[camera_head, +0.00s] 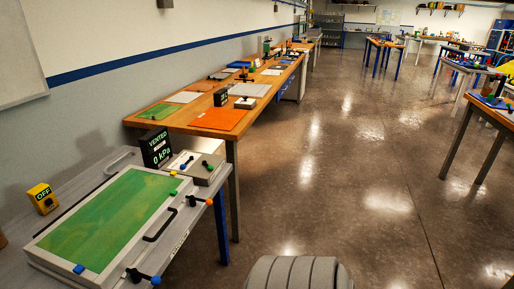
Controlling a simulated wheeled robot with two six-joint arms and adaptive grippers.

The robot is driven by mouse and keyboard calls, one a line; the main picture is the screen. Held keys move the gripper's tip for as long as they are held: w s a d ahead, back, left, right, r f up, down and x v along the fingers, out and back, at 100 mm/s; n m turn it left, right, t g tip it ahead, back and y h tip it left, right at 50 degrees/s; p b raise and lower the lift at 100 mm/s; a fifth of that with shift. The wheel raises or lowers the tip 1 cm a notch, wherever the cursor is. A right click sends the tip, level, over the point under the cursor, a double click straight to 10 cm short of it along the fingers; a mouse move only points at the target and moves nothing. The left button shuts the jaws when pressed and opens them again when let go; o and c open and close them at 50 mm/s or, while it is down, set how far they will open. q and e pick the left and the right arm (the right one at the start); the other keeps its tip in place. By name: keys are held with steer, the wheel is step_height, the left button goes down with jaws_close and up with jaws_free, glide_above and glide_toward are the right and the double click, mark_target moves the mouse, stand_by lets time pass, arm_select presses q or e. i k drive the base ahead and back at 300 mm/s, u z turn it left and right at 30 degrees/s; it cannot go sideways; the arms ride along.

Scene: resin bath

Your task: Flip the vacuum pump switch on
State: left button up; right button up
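A small yellow box (42,198) with a dark "OFF" sign on top stands at the left of the near grey table, by the wall; it appears to be the pump switch. A dark round knob or socket shows on its front, but its lever position is too small to tell. A black display (156,147) reads "VENTED" and "0 kPa". A white-framed tray (175,225) with a green surface lies to the right of the yellow box. Neither of my grippers is in view.
The tray has black handles and coloured knobs around its frame. A grey box with small valves (196,168) sits behind it. A long wooden bench (180,120) with coloured sheets runs back along the wall. The floor (340,170) to the right is open.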

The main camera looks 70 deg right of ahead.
mark_target(210, 168)
steer(key=z, duration=2.65)
steer(key=i, duration=1.95)
steer(key=u, duration=1.9)
